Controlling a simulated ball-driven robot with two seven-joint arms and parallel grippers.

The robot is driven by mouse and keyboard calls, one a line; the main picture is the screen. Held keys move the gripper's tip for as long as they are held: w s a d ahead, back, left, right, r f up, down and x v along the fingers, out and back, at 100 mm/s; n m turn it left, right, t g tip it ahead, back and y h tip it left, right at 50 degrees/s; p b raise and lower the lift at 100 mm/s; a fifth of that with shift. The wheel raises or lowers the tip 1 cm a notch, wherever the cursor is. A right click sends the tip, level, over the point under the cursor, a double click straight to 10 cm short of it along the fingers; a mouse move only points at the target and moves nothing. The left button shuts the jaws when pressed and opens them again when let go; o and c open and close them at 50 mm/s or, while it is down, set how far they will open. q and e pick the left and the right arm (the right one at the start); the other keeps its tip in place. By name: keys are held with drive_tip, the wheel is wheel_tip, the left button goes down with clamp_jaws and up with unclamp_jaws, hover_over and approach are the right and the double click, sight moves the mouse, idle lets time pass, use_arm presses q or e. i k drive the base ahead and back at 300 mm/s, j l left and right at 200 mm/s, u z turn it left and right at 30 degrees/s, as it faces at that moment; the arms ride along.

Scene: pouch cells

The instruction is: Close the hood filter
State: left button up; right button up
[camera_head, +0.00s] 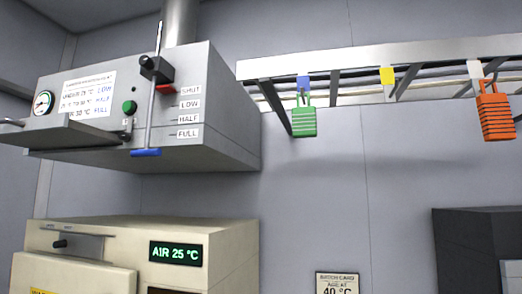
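The grey hood (215,110) hangs at the upper left. A flat grey panel (75,136), which looks like the filter, sticks out from the lower front of the hood. A grey bar (10,122) at the left frame edge seems to be its handle. A green knob (129,107) and a small bracket (127,126) are just right of the panel. A vertical rod with a blue handle (146,152) runs down the hood front; its red pointer (165,88) is beside SHUT. Neither of my grippers is in view.
A cream oven-like unit (215,235) below the hood has a display (175,253) reading AIR 25 °C. A dark box (465,245) stands at lower right.

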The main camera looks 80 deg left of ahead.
sight(57, 132)
drive_tip(key=u, duration=4.3)
